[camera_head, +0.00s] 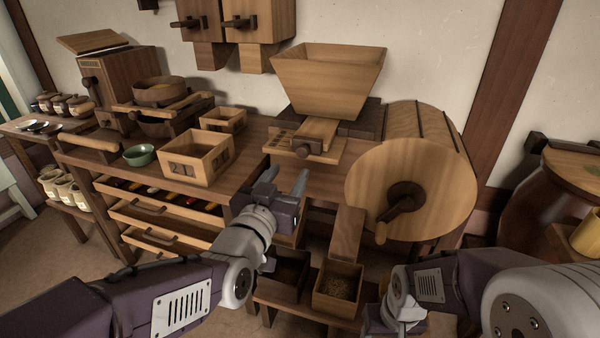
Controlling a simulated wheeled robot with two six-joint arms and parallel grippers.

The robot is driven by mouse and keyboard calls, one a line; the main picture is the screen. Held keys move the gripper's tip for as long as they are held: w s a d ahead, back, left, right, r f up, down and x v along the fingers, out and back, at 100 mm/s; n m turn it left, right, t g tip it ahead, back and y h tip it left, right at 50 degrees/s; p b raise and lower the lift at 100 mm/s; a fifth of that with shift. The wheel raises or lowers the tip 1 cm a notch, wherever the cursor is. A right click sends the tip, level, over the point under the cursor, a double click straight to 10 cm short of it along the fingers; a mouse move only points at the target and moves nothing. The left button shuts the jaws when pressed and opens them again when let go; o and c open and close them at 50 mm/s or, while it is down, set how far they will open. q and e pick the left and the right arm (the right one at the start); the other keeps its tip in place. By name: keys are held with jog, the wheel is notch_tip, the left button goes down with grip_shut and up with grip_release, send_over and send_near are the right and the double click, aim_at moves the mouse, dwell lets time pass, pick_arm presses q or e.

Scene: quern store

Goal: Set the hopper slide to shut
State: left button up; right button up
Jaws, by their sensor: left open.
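The wooden hopper (328,82) stands at the back, wide at the top and narrowing downward.
A large wooden drum (440,185) with a crank handle (397,215) stands right of the slide. A wooden box (200,160) and a green bowl (139,154) stand on the bench at left, above open drawers (150,235). A grain bin (338,290) sits low in front.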

aim_at(302, 152)
pick_arm(q)
jog(key=b+x, duration=0.2)
jog(key=x, duration=0.6)
jog(key=shift+w, duration=0.1)
jog(key=shift+w+d, duration=0.15)
jog(key=shift+w, duration=0.3)
grip_shut()
dwell(0.8)
